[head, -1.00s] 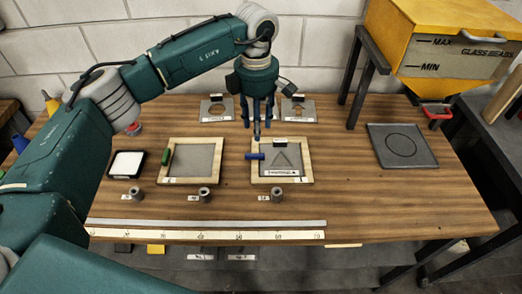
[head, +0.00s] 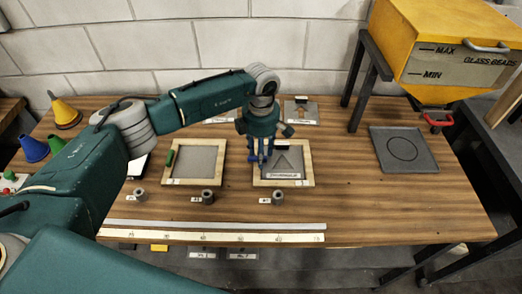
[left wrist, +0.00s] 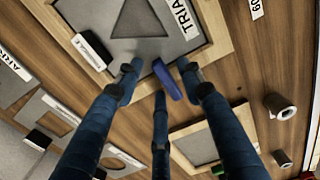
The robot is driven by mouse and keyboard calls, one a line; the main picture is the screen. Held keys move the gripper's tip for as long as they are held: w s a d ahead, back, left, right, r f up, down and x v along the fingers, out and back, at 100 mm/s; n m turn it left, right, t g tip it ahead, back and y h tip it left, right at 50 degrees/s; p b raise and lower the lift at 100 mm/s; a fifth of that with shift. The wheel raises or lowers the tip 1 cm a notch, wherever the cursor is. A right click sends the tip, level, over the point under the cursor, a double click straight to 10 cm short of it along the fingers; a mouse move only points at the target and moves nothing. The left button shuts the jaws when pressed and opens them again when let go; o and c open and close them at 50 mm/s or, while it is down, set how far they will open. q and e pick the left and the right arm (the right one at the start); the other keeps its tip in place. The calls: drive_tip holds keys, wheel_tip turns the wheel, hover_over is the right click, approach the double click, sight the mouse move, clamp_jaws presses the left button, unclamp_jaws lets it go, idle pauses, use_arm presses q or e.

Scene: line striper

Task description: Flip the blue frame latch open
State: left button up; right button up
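The blue frame latch (left wrist: 168,80) lies across the left edge of a wooden frame (head: 308,160) around a grey stencil plate with a triangle. My left gripper (head: 258,158) is over that edge and hides most of the latch in the head view. In the left wrist view the three blue fingers of my left gripper (left wrist: 160,78) are spread, with the latch between their tips. I cannot tell whether any finger touches it. My right gripper is not in view.
A second wooden frame (head: 223,160) with a green latch (head: 170,158) stands to the left. Small grey cylinders (head: 278,198) and a long ruler (head: 210,237) lie in front. A grey plate with a circle (head: 403,149) lies right, below the yellow bead hopper (head: 440,50).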

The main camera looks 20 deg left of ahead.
use_arm(q)
clamp_jaws()
